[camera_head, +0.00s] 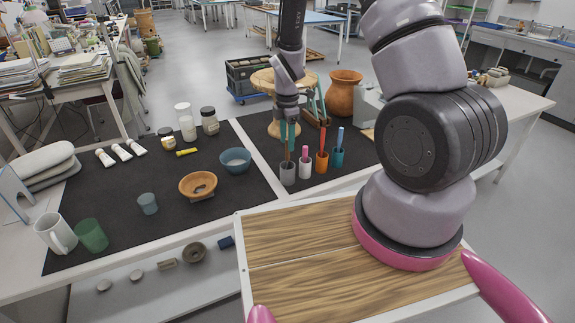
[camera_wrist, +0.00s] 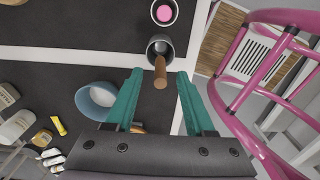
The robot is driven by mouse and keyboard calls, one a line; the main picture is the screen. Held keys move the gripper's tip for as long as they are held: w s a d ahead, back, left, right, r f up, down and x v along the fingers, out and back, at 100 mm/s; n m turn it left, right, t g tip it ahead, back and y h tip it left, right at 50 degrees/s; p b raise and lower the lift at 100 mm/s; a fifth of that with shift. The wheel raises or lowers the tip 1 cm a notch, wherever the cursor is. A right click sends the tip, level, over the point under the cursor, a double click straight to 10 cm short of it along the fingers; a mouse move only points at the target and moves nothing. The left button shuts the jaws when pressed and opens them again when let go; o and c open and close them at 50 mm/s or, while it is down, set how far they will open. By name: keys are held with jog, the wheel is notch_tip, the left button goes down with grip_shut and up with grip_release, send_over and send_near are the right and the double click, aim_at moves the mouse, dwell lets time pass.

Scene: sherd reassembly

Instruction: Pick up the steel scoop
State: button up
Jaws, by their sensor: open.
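A brown wooden handle (camera_head: 287,151) stands upright in a grey cup (camera_head: 288,173) on the dark mat. It appears to be the scoop's handle; any steel part is hidden in the cup. In the wrist view the handle (camera_wrist: 160,70) rises out of the dark cup (camera_wrist: 158,45). My gripper (camera_head: 290,143) is open, pointing down over the cup. Its teal fingertips (camera_wrist: 159,76) lie on either side of the handle's upper end in the wrist view, with a gap on both sides. I cannot tell exactly how far down they reach.
A white cup with a pink tool (camera_head: 305,166), an orange cup (camera_head: 321,163) and a teal cup (camera_head: 337,160) stand close to the right. A blue bowl (camera_head: 235,160) and a brown bowl (camera_head: 198,186) are to the left. A terracotta vase (camera_head: 343,93) stands behind.

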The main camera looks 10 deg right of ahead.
aim_at(288, 161)
notch_tip(288, 161, down, 5)
jog(key=shift+d+r, duration=0.1)
jog(key=shift+r, duration=0.1)
grip_shut()
notch_tip(288, 161, up, 10)
jog(key=shift+r, duration=0.1)
dwell(0.5)
